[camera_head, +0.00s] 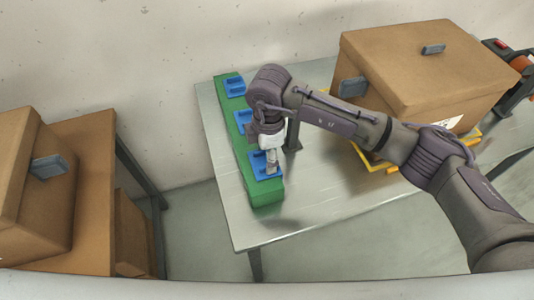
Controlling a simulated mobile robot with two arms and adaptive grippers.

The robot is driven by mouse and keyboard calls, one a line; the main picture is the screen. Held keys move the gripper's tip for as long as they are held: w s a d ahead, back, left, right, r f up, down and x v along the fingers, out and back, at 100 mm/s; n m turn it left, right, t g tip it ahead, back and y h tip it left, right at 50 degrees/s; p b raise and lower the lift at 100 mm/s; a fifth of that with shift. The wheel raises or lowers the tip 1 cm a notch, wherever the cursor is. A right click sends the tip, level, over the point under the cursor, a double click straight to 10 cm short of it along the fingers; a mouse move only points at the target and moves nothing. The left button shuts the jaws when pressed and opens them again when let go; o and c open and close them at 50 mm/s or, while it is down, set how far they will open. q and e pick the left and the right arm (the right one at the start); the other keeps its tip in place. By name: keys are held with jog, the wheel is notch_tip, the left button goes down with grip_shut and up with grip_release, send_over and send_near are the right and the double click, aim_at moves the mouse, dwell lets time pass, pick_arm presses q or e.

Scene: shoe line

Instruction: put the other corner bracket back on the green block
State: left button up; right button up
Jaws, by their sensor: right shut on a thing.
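The long green block (267,193) lies along the left side of the metal table. A blue corner bracket (234,87) sits on its far end, and another blue piece (244,118) shows near its middle, partly hidden by my wrist. My right gripper (271,170) points down over the near end of the block and is shut on a blue corner bracket (259,165). That bracket is at the block's top; I cannot tell whether it is fully seated. My left gripper is not in view.
A large cardboard box (430,70) stands on a yellow-edged base at the table's right, behind my right arm. An orange and black device (520,63) is at the far right. More cardboard boxes (35,190) stand at the left. The table's front (320,210) is clear.

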jog(key=o, duration=1.5)
jog(key=shift+r+p, duration=2.45)
jog(key=shift+r, duration=1.05)
jog(key=shift+a, duration=0.1)
